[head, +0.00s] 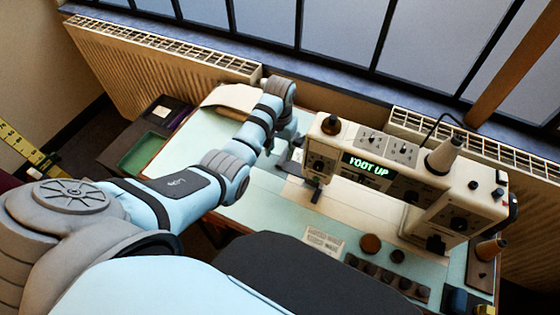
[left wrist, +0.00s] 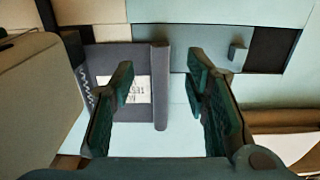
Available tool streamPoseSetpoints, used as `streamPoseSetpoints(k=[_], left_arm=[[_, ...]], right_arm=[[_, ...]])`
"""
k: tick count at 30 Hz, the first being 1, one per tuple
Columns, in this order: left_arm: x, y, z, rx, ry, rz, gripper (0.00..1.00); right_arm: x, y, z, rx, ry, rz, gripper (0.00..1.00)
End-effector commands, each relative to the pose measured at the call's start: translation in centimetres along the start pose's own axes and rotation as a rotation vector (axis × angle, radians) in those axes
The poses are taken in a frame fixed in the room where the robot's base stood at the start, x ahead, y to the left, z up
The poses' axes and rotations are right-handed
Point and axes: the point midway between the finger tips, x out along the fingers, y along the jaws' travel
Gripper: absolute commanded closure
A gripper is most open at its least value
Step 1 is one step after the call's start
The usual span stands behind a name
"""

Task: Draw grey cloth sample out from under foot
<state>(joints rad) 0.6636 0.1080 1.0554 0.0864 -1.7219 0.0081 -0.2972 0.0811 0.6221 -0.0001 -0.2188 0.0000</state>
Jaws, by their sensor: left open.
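The grey cloth sample (left wrist: 105,60) lies flat on the pale green bed of the machine, with a white printed label and a raised ridge (left wrist: 160,100) along one edge. In the head view the cloth (head: 290,163) shows partly behind my left gripper (head: 290,140). My left gripper (left wrist: 159,76) is open, its fingers on either side of the ridge, with nothing gripped. The sewing machine (head: 455,195) has a lit display (head: 366,165) reading "FOOT UP". The presser foot (head: 316,190) is beside the cloth's right side; the exact gap is unclear. My right gripper is not in view.
The machine body (left wrist: 35,95) stands close on the left in the wrist view. A printed card (head: 324,241), a round brown knob (head: 371,244) and a row of dark spools (head: 385,276) lie in front. A green tray (head: 146,154) is at left, and radiators stand behind.

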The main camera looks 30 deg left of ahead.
Motion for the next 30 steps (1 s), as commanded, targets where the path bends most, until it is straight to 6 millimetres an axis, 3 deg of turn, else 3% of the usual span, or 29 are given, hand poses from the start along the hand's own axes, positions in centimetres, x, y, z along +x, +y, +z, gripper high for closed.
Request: streamPoseSetpoints(k=[3,9,20,21,28,30], left_arm=[[2.7,0.0,0.1,0.0,-0.002,0.0,0.57],[5.2,0.0,0.0,0.001,0.0,0.0,0.57],[5.7,0.0,0.0,0.002,0.001,-0.001,0.57],[5.7,0.0,0.0,0.002,0.001,-0.001,0.59],[5.7,0.0,0.0,0.001,0.001,-0.001,0.96],[5.7,0.0,0.0,0.001,0.001,-0.001,1.0]], right_arm=[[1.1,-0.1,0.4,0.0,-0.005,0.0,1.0],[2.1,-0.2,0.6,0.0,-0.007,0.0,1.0],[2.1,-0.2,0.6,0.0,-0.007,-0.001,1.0],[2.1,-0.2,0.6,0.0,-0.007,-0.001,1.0],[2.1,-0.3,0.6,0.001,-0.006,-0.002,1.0],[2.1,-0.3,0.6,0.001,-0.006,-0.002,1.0]])
